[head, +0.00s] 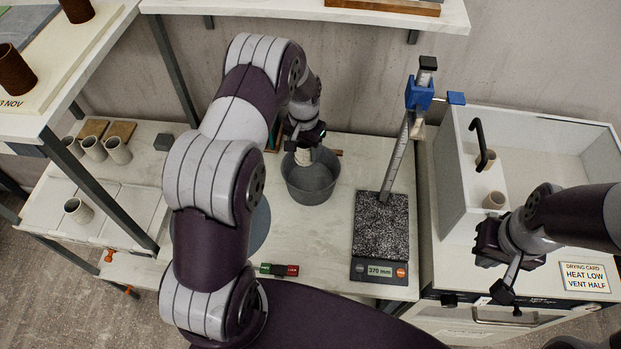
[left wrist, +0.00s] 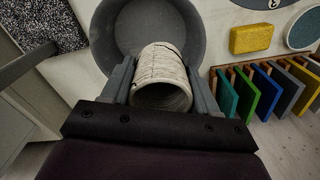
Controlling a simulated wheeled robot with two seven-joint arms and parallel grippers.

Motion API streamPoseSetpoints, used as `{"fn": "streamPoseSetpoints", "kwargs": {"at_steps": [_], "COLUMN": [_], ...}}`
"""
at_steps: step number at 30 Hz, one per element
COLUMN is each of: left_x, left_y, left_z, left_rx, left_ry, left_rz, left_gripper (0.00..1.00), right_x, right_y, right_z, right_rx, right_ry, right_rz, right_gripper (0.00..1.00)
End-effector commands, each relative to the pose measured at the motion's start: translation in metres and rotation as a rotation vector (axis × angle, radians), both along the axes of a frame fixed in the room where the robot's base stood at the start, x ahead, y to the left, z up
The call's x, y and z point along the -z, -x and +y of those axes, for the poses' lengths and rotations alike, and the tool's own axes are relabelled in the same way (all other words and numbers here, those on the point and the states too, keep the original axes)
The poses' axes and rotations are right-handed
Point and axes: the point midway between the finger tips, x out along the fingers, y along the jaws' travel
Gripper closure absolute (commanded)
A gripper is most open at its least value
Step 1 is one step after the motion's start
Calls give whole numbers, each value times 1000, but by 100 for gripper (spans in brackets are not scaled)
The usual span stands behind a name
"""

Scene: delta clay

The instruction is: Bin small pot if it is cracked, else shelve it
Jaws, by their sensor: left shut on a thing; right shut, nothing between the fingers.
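My left gripper (head: 304,141) is shut on the small pot (head: 303,156), a pale, ribbed cylinder. In the left wrist view the small pot (left wrist: 160,75) sits between the two fingers (left wrist: 162,82), its open end towards the camera. Thin dark lines run across its wall and look like cracks. The pot is over a grey round tub (head: 325,190), which also shows in the left wrist view (left wrist: 115,45); the tub's inside looks empty where visible. My right gripper (head: 508,283) is shut and empty in front of the white drying box.
The white drying box (head: 457,170) at the right holds small pots (head: 494,200). A height gauge stands on a speckled slab (head: 381,225) with a 370 mm display. Several pale cups (head: 118,150) stand at the left. Shelves (head: 75,75) rise at the left and back.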

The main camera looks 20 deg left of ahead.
Motion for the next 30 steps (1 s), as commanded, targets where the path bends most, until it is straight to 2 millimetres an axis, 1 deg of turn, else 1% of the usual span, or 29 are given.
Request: {"fn": "streamPoseSetpoints", "kwargs": {"at_steps": [5,6,8,9,17,20,23,27,30], "left_x": [-1,-1,-1,-1,-1,-10,-32,-71,-95], "left_y": [0,0,0,0,0,-1,-2,-2,-1], "left_z": [0,0,0,0,0,0,0,0,0], "left_rx": [0,0,0,0,0,0,0,0,0], "left_ry": [0,0,0,0,0,0,-1,-1,-1], "left_rz": [-1,-1,-1,-1,0,-4,-7,-7,-4], "left_gripper": [78,34,15,11,11,11,11,11,11], "right_x": [-1,-1,-1,-1,0,6,16,30,37], "right_y": [0,0,0,0,0,0,0,0,0], "right_z": [0,0,0,0,0,0,0,0,0], "right_rx": [0,0,0,0,0,0,0,0,0], "right_ry": [0,0,0,0,0,0,0,0,0], "right_rz": [-1,-1,-1,-1,-1,-1,0,0,0], "right_gripper": [100,100,100,100,100,100,100,100,100]}}
